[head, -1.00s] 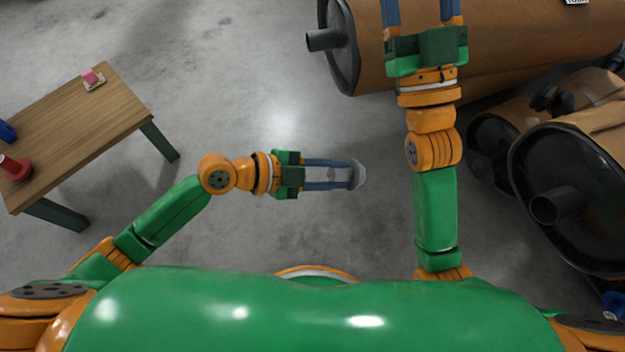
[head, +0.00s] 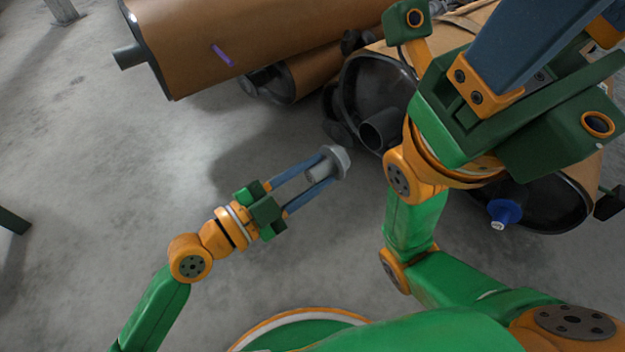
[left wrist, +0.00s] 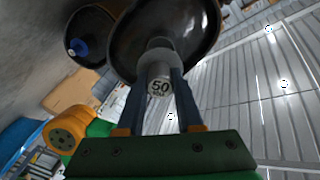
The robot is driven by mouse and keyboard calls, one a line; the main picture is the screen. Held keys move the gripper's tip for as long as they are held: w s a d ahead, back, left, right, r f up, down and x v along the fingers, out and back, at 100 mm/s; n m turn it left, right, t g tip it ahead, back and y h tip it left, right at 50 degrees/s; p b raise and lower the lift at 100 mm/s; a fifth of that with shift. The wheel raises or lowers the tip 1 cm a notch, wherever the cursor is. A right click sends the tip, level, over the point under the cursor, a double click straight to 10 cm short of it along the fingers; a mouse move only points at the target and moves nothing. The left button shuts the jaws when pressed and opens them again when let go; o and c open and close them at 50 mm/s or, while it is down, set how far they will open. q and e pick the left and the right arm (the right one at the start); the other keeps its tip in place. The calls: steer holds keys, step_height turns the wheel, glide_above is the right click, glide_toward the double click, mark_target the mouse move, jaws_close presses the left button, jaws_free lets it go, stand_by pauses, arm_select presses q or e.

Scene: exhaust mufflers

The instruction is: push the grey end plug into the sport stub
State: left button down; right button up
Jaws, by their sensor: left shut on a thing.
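My left gripper (head: 326,168) is shut on the grey end plug (head: 318,173), with its wide flange at the fingertips. The left wrist view shows the plug (left wrist: 160,86) between the fingers, marked "50". An open dark pipe stub (head: 381,132) sticks out of the black end of the nearest muffler, a short gap beyond the plug; no label shows that it is the sport stub. In the left wrist view the plug partly hides a stub (left wrist: 159,44) behind it. My right gripper looms large at the upper right, its fingertips out of view.
A large brown muffler (head: 270,35) with a purple mark and its own stub (head: 130,56) lies at the upper left. A blue cap (head: 505,211) sits on a muffler end at the right. My right arm crosses close to the open stub.

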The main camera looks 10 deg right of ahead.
mark_target(339, 157)
arm_select(q)
steer(key=shift+a+f, duration=0.1)
steer(key=shift+w+d, duration=0.2)
steer(key=shift+x, duration=2.7)
steer(key=shift+b+x, duration=0.35)
steer(key=shift+x, duration=1.05)
steer(key=shift+c, duration=2.4)
jaws_free()
